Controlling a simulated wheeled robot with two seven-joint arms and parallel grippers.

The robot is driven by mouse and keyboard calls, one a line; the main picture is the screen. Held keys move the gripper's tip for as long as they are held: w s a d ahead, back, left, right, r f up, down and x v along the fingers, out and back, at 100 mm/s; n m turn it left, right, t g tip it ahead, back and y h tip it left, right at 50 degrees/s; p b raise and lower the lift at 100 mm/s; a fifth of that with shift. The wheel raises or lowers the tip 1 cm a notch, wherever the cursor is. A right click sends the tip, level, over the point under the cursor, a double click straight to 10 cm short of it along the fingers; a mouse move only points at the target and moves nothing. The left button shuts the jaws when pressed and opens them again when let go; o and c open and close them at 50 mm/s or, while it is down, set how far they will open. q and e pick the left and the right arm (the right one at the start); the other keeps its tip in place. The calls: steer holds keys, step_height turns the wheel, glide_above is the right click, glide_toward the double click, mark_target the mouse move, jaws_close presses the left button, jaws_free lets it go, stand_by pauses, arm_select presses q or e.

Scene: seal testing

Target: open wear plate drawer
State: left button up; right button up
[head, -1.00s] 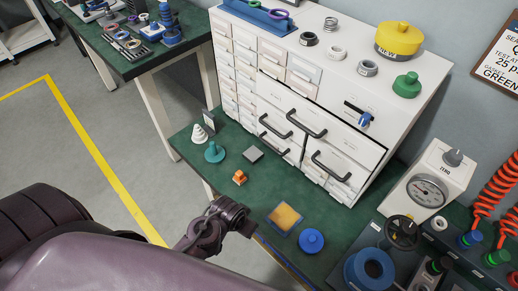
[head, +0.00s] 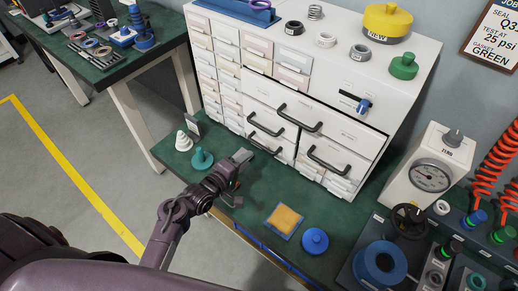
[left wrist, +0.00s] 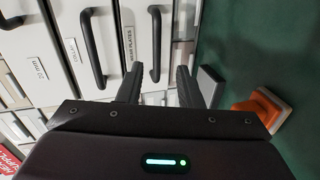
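The white cabinet (head: 215,75) stands on the green bench. In the left wrist view, a drawer label that seems to read wear plates (left wrist: 130,45) sits beside a black bar handle (left wrist: 154,44). This looks like the lower left handle (head: 265,126) in the head view. The drawers look shut. My left gripper (head: 232,178) is low over the bench in front of the cabinet. In the left wrist view, its fingers (left wrist: 158,88) are apart and empty, with the handle ahead between them, apart from the tips. My right gripper is not in view.
A grey block (left wrist: 209,84) lies close beside one finger, and an orange piece (left wrist: 262,108) is beyond it. A teal knob (head: 202,159) and white cone (head: 184,141) stand left.

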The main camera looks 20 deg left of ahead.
arm_select(q)
steer(key=shift+n+t, duration=0.3)
steer(key=shift+n, duration=0.1)
steer(key=x, duration=0.8)
steer(key=shift+b, duration=0.35)
jaws_close()
